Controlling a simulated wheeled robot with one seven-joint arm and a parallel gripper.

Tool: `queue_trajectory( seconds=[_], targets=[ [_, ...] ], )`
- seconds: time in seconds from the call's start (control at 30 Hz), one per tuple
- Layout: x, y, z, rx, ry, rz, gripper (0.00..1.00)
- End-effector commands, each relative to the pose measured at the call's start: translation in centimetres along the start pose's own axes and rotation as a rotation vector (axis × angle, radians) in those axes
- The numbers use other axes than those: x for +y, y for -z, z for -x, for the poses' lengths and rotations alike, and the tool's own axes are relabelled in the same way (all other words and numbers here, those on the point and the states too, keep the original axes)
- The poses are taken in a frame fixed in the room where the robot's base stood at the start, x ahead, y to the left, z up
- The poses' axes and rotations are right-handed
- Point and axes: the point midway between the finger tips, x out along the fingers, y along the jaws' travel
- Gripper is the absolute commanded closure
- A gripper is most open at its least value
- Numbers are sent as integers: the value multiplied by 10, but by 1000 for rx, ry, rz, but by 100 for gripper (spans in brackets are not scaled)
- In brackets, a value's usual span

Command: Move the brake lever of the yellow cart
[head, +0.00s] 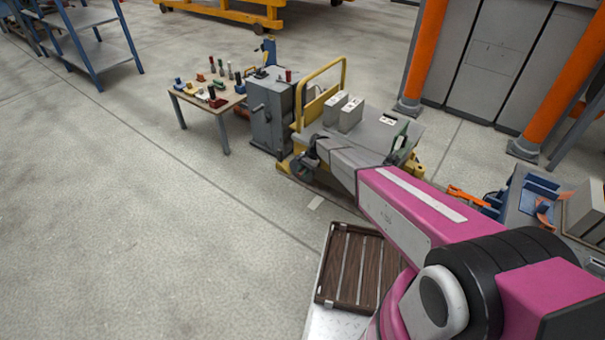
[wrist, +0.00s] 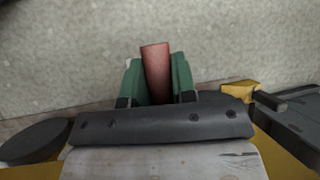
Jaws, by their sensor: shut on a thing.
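The yellow cart (head: 372,131) stands in the middle of the head view, with a yellow push rail and a grey deck. My arm reaches to its near left side. In the head view my gripper is small and dark at the arm's end, and the lever cannot be made out. In the wrist view my gripper (wrist: 157,82) has green fingers shut on a red lever (wrist: 156,70), which stands up between them and projects beyond their tips. The lever's lower end is hidden by my gripper. A yellow part of the cart (wrist: 238,90) shows at right.
Two light grey boxes (head: 350,114) stand on the cart's deck. A grey cabinet (head: 270,110) is close left of the cart, beside a small table (head: 212,103) with several coloured handles. A slatted brown crate (head: 352,268) is in front.

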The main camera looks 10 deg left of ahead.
Motion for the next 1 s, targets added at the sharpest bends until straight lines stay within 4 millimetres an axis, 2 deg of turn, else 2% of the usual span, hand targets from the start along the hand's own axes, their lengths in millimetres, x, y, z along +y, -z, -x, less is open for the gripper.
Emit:
queue_trajectory(
  seconds=[0.23,0.27,0.3,0.33,0.67,0.77,1.0],
  targets=[
    [0,0,0,1,0,0,100],
    [0,0,0,1,0,0,65],
    [0,0,0,1,0,0,52],
    [0,0,0,1,0,0,49],
    [0,0,3,2,0,0,49],
    [0,0,12,2,1,0,49],
    [0,0,56,2,1,-1,49]
  ],
)
